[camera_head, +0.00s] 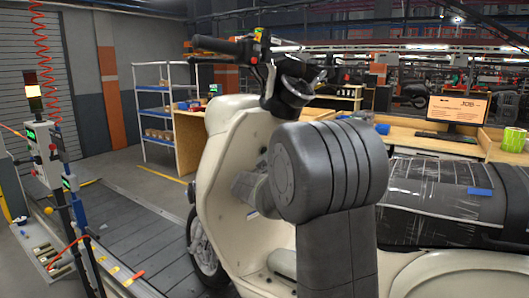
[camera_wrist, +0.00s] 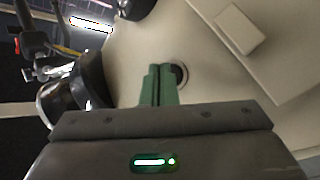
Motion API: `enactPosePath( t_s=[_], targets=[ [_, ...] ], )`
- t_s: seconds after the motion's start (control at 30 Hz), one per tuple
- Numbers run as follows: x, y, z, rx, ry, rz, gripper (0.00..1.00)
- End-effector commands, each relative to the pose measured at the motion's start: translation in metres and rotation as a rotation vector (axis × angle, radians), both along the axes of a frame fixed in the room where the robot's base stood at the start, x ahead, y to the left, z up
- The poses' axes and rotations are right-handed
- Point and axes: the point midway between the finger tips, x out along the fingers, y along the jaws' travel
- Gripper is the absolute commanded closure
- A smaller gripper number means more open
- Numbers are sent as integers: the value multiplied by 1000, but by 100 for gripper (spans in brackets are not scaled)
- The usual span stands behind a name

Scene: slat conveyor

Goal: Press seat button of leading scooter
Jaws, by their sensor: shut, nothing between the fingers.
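The cream scooter (camera_head: 222,130) stands on the slat conveyor, its front to the left. Its long dark seat (camera_head: 440,195) is wrapped in clear plastic with a blue tag. In the wrist view, a round dark fitting with a pale rim (camera_wrist: 181,76) sits in the cream inner panel (camera_wrist: 150,45); I cannot tell for sure that it is the seat button. My gripper (camera_wrist: 163,70) has its green fingers closed together, with the tips beside this fitting, partly covering its left side. Whether they touch it is unclear. In the head view my arm hides the fingertips.
The handlebar (camera_head: 225,46) rises above the panel, near my arm. A control post with a lamp (camera_head: 42,150) stands at left beside the conveyor slats (camera_head: 125,225). Behind are a shelf rack (camera_head: 150,88) and a wooden desk with a monitor (camera_head: 459,110).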

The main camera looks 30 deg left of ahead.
Motion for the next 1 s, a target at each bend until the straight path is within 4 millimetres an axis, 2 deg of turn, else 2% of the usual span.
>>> enactPosePath(
  t_s=[0.63, 1.0],
  targets=[
    [2, 8, 2, 0, 0, 0, 100],
    [1, 6, 1, 0, -1, 1, 100]
  ],
)
